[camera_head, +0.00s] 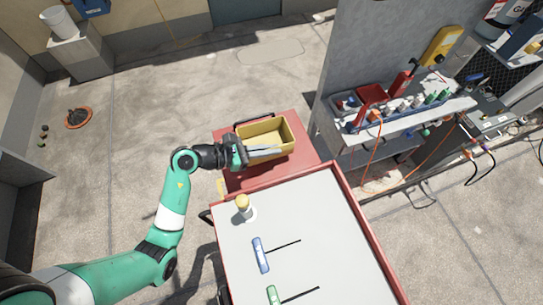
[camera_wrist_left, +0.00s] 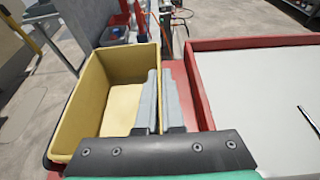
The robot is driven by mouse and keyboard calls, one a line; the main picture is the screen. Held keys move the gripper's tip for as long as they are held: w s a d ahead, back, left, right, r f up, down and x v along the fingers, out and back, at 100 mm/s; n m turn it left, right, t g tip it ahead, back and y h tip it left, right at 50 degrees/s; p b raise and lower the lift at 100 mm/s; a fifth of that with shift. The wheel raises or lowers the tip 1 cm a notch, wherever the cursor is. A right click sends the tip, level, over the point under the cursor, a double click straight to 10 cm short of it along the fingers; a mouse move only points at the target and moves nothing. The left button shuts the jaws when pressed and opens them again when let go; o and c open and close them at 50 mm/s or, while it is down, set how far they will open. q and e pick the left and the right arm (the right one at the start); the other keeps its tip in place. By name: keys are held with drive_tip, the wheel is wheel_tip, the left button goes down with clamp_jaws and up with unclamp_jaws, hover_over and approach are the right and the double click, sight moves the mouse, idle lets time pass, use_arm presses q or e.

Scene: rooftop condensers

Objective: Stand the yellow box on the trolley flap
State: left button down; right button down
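The yellow box (camera_head: 272,132) is an open-topped bin, upright over the red trolley flap (camera_head: 303,152) at the far end of the trolley. It also shows in the left wrist view (camera_wrist_left: 90,101). My left gripper (camera_head: 272,151) is at the box's near wall. In the left wrist view its grey fingers (camera_wrist_left: 160,100) straddle that wall, one inside and one outside, close together with a thin yellow strip between. They look shut on the wall. The box's underside is hidden, so I cannot tell whether it rests fully on the flap. My right gripper is not in view.
The trolley's white top (camera_head: 320,235) has a raised red rim and holds a yellow-capped white container (camera_head: 243,206), a blue-handled tool (camera_head: 261,254) and a green-handled tool (camera_head: 273,295). A grey cabinet (camera_head: 360,60) and a cluttered shelf (camera_head: 410,115) stand at right. The floor at left is mostly clear.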

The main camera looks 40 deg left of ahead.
sight(272, 159)
use_arm(q)
drive_tip(key=f, duration=0.1)
drive_tip(key=f+b, duration=0.2)
drive_tip(key=shift+w+f, duration=0.25)
drive_tip(key=shift+f, duration=0.15)
drive_tip(key=shift+r, duration=0.1)
drive_tip(key=c, duration=1)
unclamp_jaws()
drive_tip(key=shift+c, duration=0.2)
